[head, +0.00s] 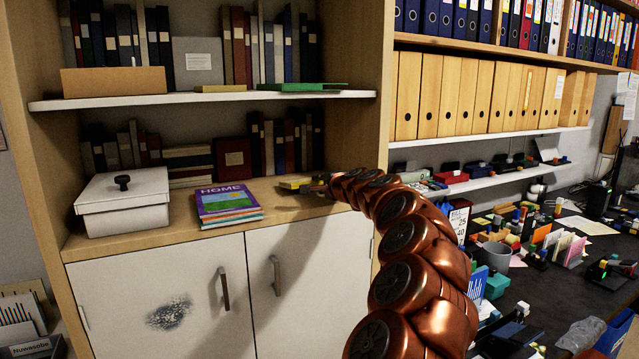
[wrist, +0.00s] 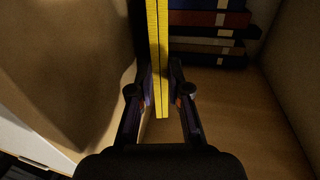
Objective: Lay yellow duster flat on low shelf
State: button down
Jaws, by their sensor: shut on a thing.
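The yellow duster (wrist: 158,45) is a narrow yellow strip in the wrist view, standing edge-on between the fingers of my gripper (wrist: 160,80). My gripper is shut on it. In the head view my gripper (head: 312,184) is at the right end of the low wooden shelf (head: 160,235) above the white doors, and only a small bit of the duster (head: 293,182) shows. The wrist view shows the bare wood of the shelf (wrist: 225,110) around and beyond the duster. I cannot tell whether the duster touches the wood.
A stack of magazines (head: 228,203) lies left of my gripper, with a white lidded box (head: 123,203) farther left. Books (head: 285,145) stand behind. A white shelf (head: 205,98) runs above. The cabinet's side panel (head: 362,110) is close on the right.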

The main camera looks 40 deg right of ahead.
jog(key=c, duration=1)
grip_release()
jog(key=shift+c, duration=0.2)
jog(key=shift+s+r+p, duration=0.35)
jog(key=shift+s+p, duration=0.1)
jog(key=shift+p, duration=0.6)
jog(key=s+g+p, duration=0.1)
jog(key=p, duration=0.2)
jog(key=s+a+p, duration=0.1)
jog(key=s+p, duration=0.1)
jog(key=p, duration=0.1)
jog(key=s+a+g+p, duration=0.1)
jog(key=s+p, duration=0.1)
jog(key=p, duration=0.1)
jog(key=shift+g+y, duration=0.3)
jog(key=shift+y, duration=0.1)
jog(key=shift+s+a+f+p, duration=0.1)
jog(key=shift+s+f+p, duration=0.05)
jog(key=shift+s+p, duration=0.15)
jog(key=shift+f, duration=0.25)
jog(key=shift+s, duration=0.1)
